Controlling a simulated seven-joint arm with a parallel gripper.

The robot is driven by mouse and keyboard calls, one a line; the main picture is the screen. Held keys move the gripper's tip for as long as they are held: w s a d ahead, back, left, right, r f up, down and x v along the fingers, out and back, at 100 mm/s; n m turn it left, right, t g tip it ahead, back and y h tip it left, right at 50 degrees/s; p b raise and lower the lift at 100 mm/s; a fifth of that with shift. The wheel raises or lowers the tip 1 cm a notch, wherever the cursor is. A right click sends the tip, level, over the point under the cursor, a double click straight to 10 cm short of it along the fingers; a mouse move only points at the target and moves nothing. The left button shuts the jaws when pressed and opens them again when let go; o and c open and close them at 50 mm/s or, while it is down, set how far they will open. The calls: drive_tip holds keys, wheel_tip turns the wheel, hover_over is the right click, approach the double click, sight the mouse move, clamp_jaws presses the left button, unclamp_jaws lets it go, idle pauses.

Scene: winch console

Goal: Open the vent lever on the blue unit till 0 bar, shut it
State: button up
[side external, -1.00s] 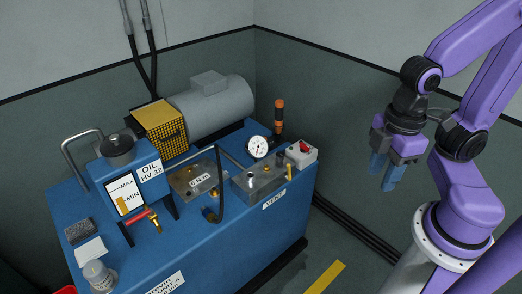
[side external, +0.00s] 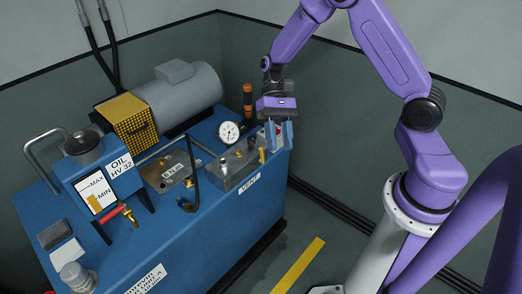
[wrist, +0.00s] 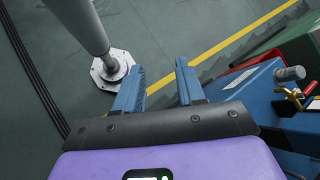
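The blue unit (side external: 125,235) fills the left and middle of the side view. Its VENT label (side external: 249,184) is on the front edge, below a grey metal block (side external: 232,170). A small brass lever (side external: 262,155) stands upright at the block's right end. The white round gauge (side external: 229,132) stands behind the block; its reading is too small to tell. My gripper (side external: 279,137) points down over the unit's right end, just right of the brass lever and partly in front of a grey box. In the wrist view my gripper (wrist: 161,88) is open with nothing between its fingers.
A black-and-orange post (side external: 247,103) stands behind the gauge. The oil tank (side external: 102,180) and a red-handled valve (side external: 115,215) are further left. The floor to the right shows a yellow stripe (side external: 298,265).

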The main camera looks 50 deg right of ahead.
drive_tip(key=w+d+f+m+t+y, duration=0.2)
drive_tip(key=w+d+f+m+y, duration=0.3)
drive_tip(key=w+d+f, duration=0.1)
drive_tip(key=m+t+y, duration=0.4)
drive_tip(key=m+t, duration=1.1)
approach(261, 150)
drive_tip(key=x, duration=0.9)
drive_tip(key=shift+w+a+f, duration=0.1)
drive_tip(key=shift+w+f, duration=0.25)
drive_tip(key=shift+w, duration=0.2)
clamp_jaws()
